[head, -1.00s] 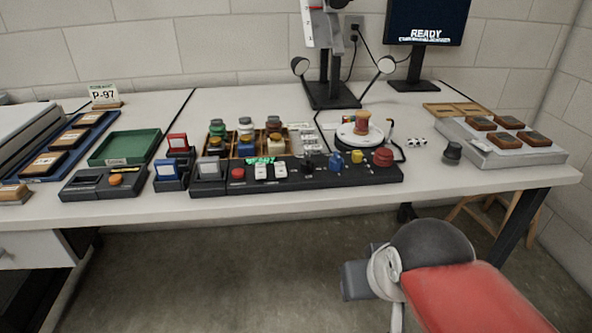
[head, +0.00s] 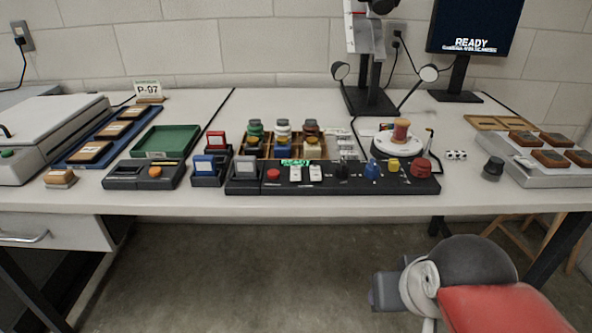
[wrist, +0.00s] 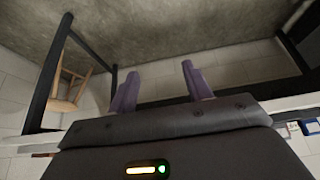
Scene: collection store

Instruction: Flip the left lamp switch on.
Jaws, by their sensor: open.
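The black control panel (head: 260,188) sits near the front edge of the bench in the head view. Two white rocker switches stand side by side on it: the left one (head: 296,174) and the right one (head: 315,174). A small green lit display (head: 295,162) is just behind them. I cannot read the rockers' positions. Two round lamp heads, left (head: 340,71) and right (head: 428,74), flank the stand behind. My gripper (wrist: 159,84) shows in the wrist view with its two purple fingers apart and empty, below bench height and away from the panel.
The panel also carries a red button (head: 273,175), a blue knob (head: 373,170), a yellow knob (head: 393,165) and a red knob (head: 421,168). A round white turntable (head: 383,147) with a spool stands behind. A wooden stool (head: 507,235) is at right.

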